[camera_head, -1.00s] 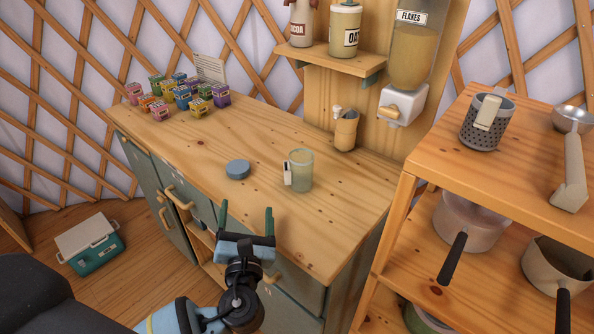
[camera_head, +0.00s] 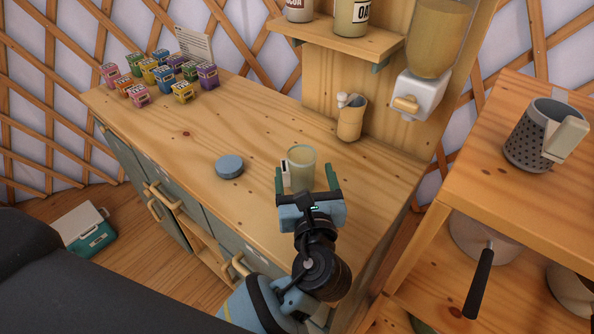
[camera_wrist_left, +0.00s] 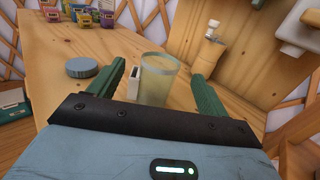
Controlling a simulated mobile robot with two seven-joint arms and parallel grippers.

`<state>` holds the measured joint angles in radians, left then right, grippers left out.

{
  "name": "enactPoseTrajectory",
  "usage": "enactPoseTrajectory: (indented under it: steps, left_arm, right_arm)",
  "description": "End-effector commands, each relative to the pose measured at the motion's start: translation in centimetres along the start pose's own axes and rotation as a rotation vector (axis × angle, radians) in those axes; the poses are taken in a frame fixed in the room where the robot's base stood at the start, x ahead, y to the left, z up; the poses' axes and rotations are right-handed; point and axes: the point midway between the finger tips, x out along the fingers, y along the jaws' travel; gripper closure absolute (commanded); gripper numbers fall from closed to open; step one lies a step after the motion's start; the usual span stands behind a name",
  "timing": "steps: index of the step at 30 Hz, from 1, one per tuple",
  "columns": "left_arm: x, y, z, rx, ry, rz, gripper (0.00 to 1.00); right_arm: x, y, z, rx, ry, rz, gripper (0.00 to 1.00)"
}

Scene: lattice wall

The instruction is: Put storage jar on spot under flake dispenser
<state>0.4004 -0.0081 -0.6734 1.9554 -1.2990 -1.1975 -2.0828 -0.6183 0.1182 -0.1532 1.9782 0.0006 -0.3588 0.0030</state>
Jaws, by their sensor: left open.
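The storage jar (camera_head: 302,164) is a clear, pale green-yellow open jar with a white label, standing upright on the wooden counter. My left gripper (camera_head: 306,182) is open at the jar's near side, its green fingers pointing at it. In the left wrist view the jar (camera_wrist_left: 158,80) stands between the open fingers of the left gripper (camera_wrist_left: 155,88), apart from them as far as I can see. The flake dispenser (camera_head: 420,85) hangs on the wooden panel at the back right, with a white base and a wooden knob. My right gripper is not in view.
A round blue lid (camera_head: 229,166) lies left of the jar. Several small coloured boxes (camera_head: 160,75) stand at the counter's far left. A wooden shelf unit (camera_head: 480,150) with a perforated metal cup (camera_head: 530,140) is at right.

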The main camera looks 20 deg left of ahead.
Motion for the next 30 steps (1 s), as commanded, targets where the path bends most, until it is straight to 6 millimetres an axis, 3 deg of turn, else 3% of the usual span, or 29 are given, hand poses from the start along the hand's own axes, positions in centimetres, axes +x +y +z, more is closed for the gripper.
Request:
enactPoseTrajectory:
  steps: [3,10,21,30]
  left_arm:
    - [1.3,0.1,0.1,0.001,-0.004,0.002,0.22]
    - [2.1,0.0,0.0,0.001,-0.003,0.001,0.22]
    - [6.5,-0.2,-0.4,0.0,-0.003,0.002,0.22]
    - [6.8,-0.3,-0.5,0.0,-0.002,0.001,0.25]
  right_arm:
    - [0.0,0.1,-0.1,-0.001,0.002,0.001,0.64]
    - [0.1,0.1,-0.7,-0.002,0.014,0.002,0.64]
    - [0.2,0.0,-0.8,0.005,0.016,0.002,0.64]
    - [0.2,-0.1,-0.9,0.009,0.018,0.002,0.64]
